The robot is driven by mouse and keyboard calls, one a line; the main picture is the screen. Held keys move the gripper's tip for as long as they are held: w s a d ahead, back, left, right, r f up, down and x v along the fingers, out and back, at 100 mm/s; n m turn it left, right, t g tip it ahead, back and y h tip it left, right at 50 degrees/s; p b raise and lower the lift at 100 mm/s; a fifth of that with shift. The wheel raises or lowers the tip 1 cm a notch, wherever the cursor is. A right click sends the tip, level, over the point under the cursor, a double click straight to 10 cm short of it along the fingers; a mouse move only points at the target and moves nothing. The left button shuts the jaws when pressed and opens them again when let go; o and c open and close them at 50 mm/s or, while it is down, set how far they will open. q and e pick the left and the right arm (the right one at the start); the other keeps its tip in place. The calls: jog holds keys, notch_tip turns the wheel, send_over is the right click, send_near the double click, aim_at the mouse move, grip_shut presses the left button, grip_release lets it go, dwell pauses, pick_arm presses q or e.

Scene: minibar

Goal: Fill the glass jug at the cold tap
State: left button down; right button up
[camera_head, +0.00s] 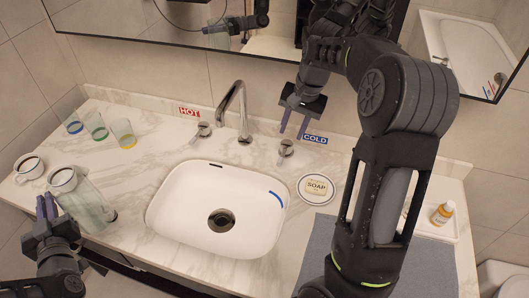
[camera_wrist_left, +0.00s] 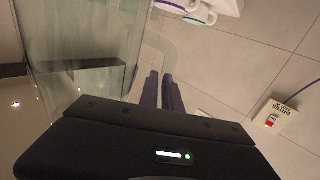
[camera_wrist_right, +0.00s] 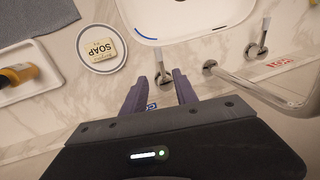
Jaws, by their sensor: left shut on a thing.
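The clear glass jug (camera_head: 88,207) is at the counter's front left, upright or nearly so; I cannot tell if it touches the counter. My left gripper (camera_head: 45,207) is shut on the jug's handle; the jug and its curved handle also show in the left wrist view (camera_wrist_left: 80,45). No water shows in it. The cold tap handle (camera_head: 286,147) stands right of the spout (camera_head: 241,105), by the blue COLD label (camera_head: 315,139). My right gripper (camera_head: 294,122) is open and empty, just behind and above the cold handle. In the right wrist view the handle (camera_wrist_right: 163,78) appears between the fingertips.
The white basin (camera_head: 175,205) has a blue mark on its right rim. The hot handle (camera_head: 204,130) is left of the spout. The soap dish (camera_head: 316,190), grey mat (camera_head: 318,240) and tray are right.

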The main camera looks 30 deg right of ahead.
aim_at(282, 157)
jog(key=f, duration=0.4)
jog(key=w+a+f+p, duration=0.1)
jog(key=f, duration=0.3)
jog(key=w+f+p, duration=0.1)
jog(key=f, duration=0.3)
jog(key=shift+a, duration=0.2)
jog(key=shift+c, duration=0.3)
jog(key=shift+r, duration=0.1)
grip_shut()
dwell(0.7)
